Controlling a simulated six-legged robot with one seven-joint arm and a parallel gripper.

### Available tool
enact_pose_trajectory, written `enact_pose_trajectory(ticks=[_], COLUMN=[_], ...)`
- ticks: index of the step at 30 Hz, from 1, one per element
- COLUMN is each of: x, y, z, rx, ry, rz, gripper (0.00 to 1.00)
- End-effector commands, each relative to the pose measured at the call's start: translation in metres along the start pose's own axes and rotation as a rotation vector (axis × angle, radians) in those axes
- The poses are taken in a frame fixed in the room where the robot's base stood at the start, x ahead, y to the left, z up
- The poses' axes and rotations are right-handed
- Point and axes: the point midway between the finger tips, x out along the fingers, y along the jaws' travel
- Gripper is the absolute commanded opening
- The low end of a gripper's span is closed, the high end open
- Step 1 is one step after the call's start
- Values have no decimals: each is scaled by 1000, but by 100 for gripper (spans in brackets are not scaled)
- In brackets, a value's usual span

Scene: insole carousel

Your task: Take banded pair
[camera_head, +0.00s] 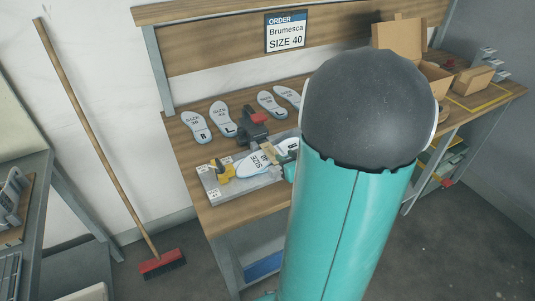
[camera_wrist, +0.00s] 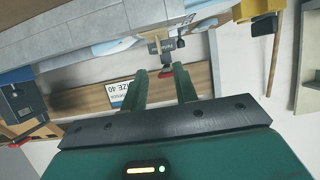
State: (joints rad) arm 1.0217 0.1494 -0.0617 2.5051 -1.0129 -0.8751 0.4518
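A white insole (camera_head: 256,163) with blue edging and SIZE lettering lies on a grey plate (camera_head: 213,188) on the workbench. A light strip lies over it, but I cannot tell if it is a band. A teal part at the plate's right end looks like my gripper.
Loose insoles (camera_head: 222,119) lie along the back of the workbench (camera_head: 187,157). A yellow part (camera_head: 221,170) stands on the plate's left. An order sign (camera_head: 286,32) reads Brumesca SIZE 40. Open cardboard boxes (camera_head: 398,43) stand right. A broom (camera_head: 95,130) leans on the wall.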

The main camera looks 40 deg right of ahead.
Motion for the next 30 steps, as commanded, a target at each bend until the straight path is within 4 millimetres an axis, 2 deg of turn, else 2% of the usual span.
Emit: enact_pose_trajectory(ticks=[1, 6, 14, 21, 24, 30], x=[11, 41, 64, 99, 107, 108], y=[0, -2, -3, -2, -2, -2], z=[1, 0, 0, -1, -1, -1], rx=[1, -1, -1, -1, -2, -1], ry=[-3, -2, -2, -2, -1, -1], rz=[-2, -2, 0, 0, 0, 1], gripper=[29, 29, 29, 29, 29, 29])
